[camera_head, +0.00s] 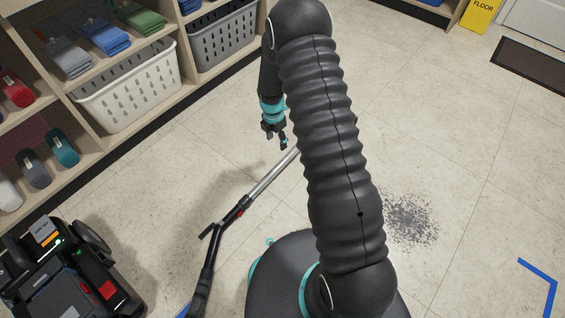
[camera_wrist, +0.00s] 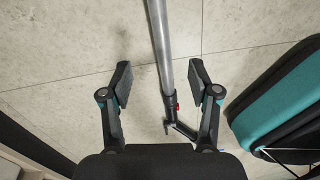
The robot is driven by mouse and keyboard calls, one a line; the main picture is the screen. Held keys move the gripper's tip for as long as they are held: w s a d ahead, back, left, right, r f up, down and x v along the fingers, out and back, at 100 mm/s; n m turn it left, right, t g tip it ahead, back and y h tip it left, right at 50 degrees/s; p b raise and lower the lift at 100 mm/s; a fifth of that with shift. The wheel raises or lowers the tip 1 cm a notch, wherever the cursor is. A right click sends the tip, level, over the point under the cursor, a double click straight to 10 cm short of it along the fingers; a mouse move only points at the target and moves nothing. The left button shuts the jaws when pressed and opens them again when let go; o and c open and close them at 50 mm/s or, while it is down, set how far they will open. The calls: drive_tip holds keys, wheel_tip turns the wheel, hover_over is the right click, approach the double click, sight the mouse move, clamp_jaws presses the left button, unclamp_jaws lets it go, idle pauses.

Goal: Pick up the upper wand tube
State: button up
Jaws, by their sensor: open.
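The wand tube (camera_head: 270,174) is a straight silver tube above the floor in the head view. Its upper right end is hidden behind my arm. A black handle section (camera_head: 208,262) with a small red button joins its lower left end. In the wrist view the silver tube (camera_wrist: 160,40) runs from the top edge down to the black joint (camera_wrist: 171,104). My gripper (camera_head: 277,138) is beside the tube's upper part in the head view. In the wrist view my gripper (camera_wrist: 161,66) is open and empty, with the tube between its fingers in the picture; I cannot tell the depth gap.
A black wheeled machine (camera_head: 70,275) stands at lower left. A shelf with a white basket (camera_head: 130,85), a grey basket (camera_head: 222,38) and folded towels lines the left. Dark debris (camera_head: 408,220) lies right of my arm. A yellow floor sign (camera_head: 480,14) stands far right. Open floor lies right.

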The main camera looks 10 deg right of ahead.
sight(278, 165)
drive_tip(key=shift+n, duration=0.5)
drive_tip(key=f, duration=0.7)
drive_tip(key=f+b, duration=0.1)
drive_tip(key=f, duration=0.3)
drive_tip(key=shift+s+d+f, duration=0.15)
drive_tip(key=shift+s+f, duration=0.05)
drive_tip(key=shift+s, duration=0.2)
drive_tip(key=shift+s+f+b, duration=0.15)
drive_tip(key=shift+f+b, duration=0.25)
drive_tip(key=shift+f, duration=2.45)
drive_tip(key=shift+r, duration=0.1)
clamp_jaws()
